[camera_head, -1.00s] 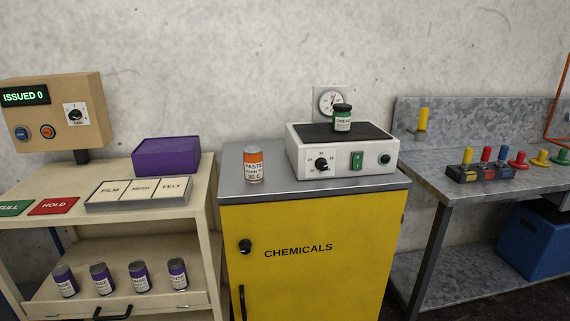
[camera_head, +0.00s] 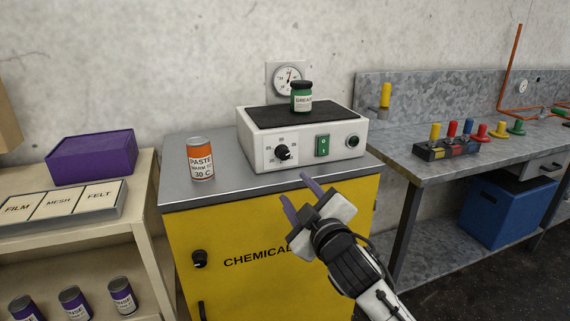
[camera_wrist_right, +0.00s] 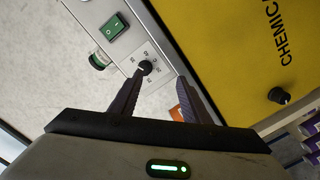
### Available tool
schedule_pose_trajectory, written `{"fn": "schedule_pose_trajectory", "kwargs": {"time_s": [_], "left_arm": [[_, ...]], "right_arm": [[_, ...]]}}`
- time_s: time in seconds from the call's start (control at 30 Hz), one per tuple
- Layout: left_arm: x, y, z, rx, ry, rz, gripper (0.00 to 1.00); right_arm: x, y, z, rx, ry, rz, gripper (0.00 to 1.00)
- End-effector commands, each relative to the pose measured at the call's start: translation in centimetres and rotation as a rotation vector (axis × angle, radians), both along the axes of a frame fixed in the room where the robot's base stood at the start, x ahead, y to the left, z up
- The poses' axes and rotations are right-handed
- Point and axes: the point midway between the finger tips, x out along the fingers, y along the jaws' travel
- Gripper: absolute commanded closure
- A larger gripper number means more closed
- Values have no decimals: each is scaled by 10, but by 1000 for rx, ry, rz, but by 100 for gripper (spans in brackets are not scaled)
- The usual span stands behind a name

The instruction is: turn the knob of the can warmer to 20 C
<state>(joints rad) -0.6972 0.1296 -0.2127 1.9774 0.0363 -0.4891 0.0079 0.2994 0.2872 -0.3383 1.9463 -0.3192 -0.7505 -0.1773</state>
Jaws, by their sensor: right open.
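The can warmer (camera_head: 347,136) is a white box with a dark top on the grey top of the yellow cabinet. Its black knob (camera_head: 283,152) is on the front panel at left, with small marks around it; I cannot read the setting surely. A green switch (camera_head: 322,146) sits right of the knob. A green grease can (camera_head: 301,97) stands on the warmer. My right gripper (camera_head: 296,194) is open and empty, below and in front of the panel. My left gripper is not in view.
An orange paste can (camera_head: 201,160) marked 30 C stands left of the warmer. The yellow cabinet (camera_head: 225,225) has its own black knob (camera_head: 199,259). A galvanized bench (camera_head: 425,160) with coloured plugs is at right. A purple box (camera_head: 90,157) is at left.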

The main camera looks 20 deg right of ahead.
Motion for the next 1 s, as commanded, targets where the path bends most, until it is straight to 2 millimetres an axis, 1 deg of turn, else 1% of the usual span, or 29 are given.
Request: {"fn": "schedule_pose_trajectory", "kwargs": {"time_s": [0.03, 0.1, 0.2, 0.27, 0.5, 0.7, 0.83, 1.0], "left_arm": [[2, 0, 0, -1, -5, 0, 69], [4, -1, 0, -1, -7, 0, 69], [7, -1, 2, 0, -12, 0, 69], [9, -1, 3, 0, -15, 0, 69], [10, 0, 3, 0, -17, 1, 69], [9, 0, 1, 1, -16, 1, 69], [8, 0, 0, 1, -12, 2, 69], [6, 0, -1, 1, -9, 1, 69]], "right_arm": [[4, -2, 15, -19, -28, -8, 57], [8, -4, 28, -37, -50, -16, 57], [15, -5, 35, -46, -60, -21, 57], [22, -5, 35, -46, -59, -21, 57], [65, -5, 34, -44, -58, -20, 57], [95, -6, 33, -43, -56, -20, 57], [106, -6, 33, -42, -57, -19, 57], [111, -6, 33, -42, -58, -19, 57]]}}
